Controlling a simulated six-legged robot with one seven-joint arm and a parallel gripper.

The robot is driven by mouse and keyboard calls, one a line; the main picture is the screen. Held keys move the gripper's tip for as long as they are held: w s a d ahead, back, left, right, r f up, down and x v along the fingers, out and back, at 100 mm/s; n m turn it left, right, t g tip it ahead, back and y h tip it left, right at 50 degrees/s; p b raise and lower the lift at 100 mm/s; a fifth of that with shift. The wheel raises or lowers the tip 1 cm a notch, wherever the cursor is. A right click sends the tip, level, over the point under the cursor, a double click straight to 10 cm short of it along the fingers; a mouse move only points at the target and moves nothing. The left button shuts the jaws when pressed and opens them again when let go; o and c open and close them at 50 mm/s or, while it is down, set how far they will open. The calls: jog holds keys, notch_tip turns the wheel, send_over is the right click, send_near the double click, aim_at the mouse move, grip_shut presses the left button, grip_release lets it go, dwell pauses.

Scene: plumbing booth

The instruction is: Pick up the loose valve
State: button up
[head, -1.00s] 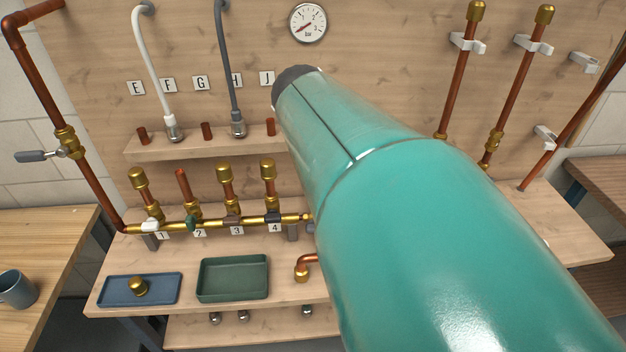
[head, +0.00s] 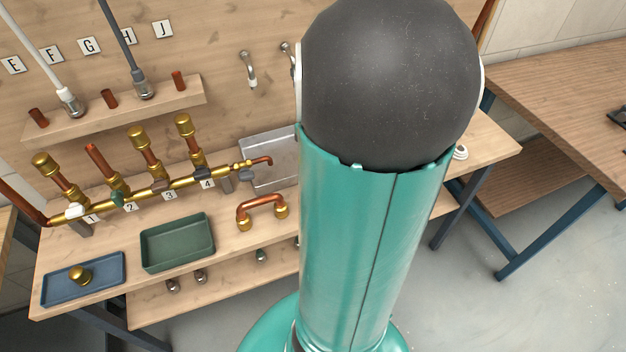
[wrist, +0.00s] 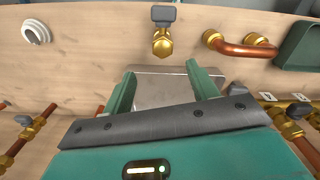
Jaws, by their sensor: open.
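The loose valve (wrist: 162,42), brass with a grey handle (wrist: 163,14), lies on the wooden bench at the top middle of the wrist view. My gripper (wrist: 162,80) is open and empty, its two green fingers apart. In the wrist picture the valve is beyond the fingertips, roughly in line with the gap between them, and not touched. In the head view my arm blocks the valve and the gripper is not visible.
A bent copper pipe with brass ends (head: 262,209) and a green tray (head: 178,243) lie on the bench. A white ring (wrist: 36,32) is on the valve's other side. A blue tray (head: 84,279) holds a brass cap.

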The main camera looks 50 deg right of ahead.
jog(key=f, duration=0.8)
jog(key=shift+s+a, duration=0.15)
jog(key=shift+a, duration=0.1)
jog(key=shift+s+a+f, duration=0.1)
jog(key=shift+a+f, duration=0.05)
jog(key=shift+f, duration=2.6)
jog(key=c, duration=1.2)
